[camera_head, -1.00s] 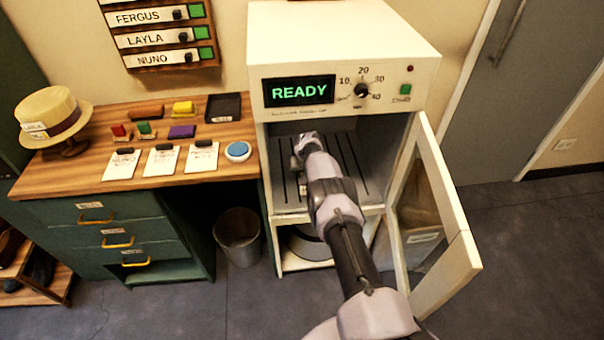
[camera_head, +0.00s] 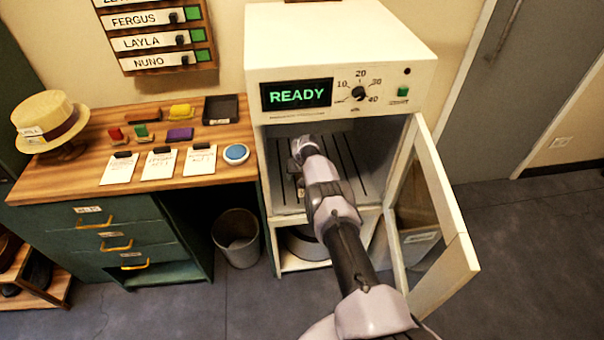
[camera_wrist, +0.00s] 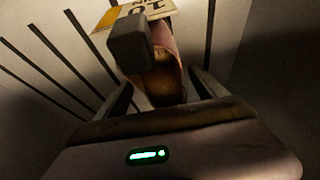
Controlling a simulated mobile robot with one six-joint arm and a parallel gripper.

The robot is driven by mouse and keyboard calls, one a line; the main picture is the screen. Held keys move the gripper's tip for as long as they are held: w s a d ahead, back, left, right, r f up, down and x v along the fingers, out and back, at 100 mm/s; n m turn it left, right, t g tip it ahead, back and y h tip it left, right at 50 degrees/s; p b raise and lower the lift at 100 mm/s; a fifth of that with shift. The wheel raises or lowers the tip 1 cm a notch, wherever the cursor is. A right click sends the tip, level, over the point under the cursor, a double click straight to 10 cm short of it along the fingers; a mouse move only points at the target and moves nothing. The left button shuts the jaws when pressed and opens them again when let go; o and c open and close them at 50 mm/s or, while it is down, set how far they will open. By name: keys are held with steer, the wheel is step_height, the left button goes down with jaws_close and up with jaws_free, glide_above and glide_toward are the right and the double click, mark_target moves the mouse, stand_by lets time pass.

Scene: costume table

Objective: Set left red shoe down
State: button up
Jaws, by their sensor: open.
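A brownish-red shoe (camera_wrist: 166,80) shows in the wrist view, with a dark block-like heel (camera_wrist: 130,42) towards me and a pale and yellow tag (camera_wrist: 150,10) at its far end. It lies over the slatted floor of the open white cabinet (camera_head: 340,40). My gripper (camera_wrist: 165,92) is open, one finger on each side of the shoe, with dark gaps showing; I cannot tell whether either finger touches it. In the head view my arm reaches into the cabinet and hides most of the shoe.
The cabinet's glazed door (camera_head: 432,215) stands open at the right, close to my arm. Its display reads READY. The wooden desk (camera_head: 80,180) at the left holds a straw hat (camera_head: 48,118), cards and stamps. A waste bin (camera_head: 237,238) stands between desk and cabinet.

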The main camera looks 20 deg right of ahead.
steer(key=p+v, duration=0.3)
steer(key=p, duration=0.2)
steer(key=p+v, duration=0.4)
steer(key=p, duration=0.1)
steer(key=shift+w+r, duration=0.1)
steer(key=shift+w, duration=0.15)
steer(key=shift+s+r+p, duration=0.1)
steer(key=shift+s+p, duration=0.1)
steer(key=shift+p, duration=0.4)
